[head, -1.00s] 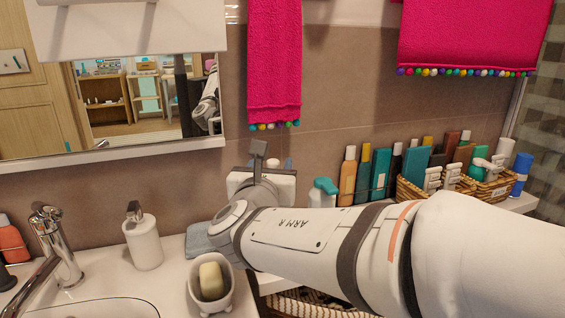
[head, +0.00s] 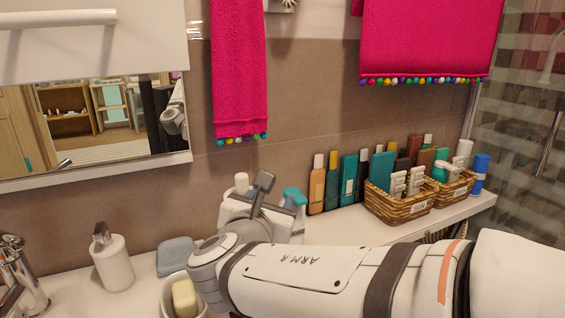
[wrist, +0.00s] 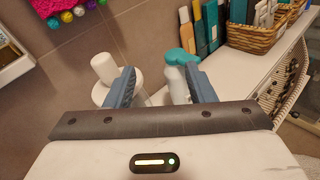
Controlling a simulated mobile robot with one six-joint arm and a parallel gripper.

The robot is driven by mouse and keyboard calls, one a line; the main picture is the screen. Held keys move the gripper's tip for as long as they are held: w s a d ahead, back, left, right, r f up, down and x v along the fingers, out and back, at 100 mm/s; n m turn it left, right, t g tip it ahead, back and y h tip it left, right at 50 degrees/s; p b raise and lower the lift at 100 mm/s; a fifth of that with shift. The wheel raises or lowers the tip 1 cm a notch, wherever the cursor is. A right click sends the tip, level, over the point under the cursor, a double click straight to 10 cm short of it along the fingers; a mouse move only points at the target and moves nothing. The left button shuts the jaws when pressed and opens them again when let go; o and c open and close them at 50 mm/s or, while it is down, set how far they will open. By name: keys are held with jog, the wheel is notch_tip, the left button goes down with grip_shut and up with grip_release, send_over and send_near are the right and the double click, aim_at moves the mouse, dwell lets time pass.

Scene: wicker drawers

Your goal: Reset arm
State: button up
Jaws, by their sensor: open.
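My gripper (wrist: 160,88) shows in the wrist view with its two blue-grey fingers apart and nothing held between them. Beyond the fingers stand a white bottle with a teal top (wrist: 180,75) and a white cylindrical item (wrist: 105,68); I cannot tell how far they are from the fingertips. In the head view my arm reaches in from the lower right over the counter. The gripper end (head: 262,190) is near the wall, and its fingers are partly hidden by the wrist.
A wicker basket (head: 400,208) and a second basket (head: 455,188) hold bottles on the white shelf (head: 350,232). Several bottles stand beside them. A soap dispenser (head: 112,258), a cup with soap (head: 185,298), a grey cloth (head: 177,256) and a faucet (head: 20,275) are at left. Pink towels (head: 238,70) hang above.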

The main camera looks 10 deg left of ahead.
jog(key=s+d+f+m+g+h+p, duration=0.2)
jog(key=d+m+g+p, duration=0.15)
jog(key=d+m, duration=0.55)
jog(key=s+d+f+m+g+h+p, duration=0.25)
jog(key=d+m+g, duration=0.3)
jog(key=d, duration=0.55)
jog(key=s+d+m+g+y+p, duration=0.3)
jog(key=s+m+y+p, duration=0.3)
jog(key=m, duration=1.2)
jog(key=s+g, duration=0.1)
jog(key=s, duration=0.2)
jog(key=shift+s+f+g+p, duration=0.2)
jog(key=shift+s+g+p, duration=0.1)
jog(key=shift+g+p, duration=0.1)
jog(key=shift+d, duration=0.1)
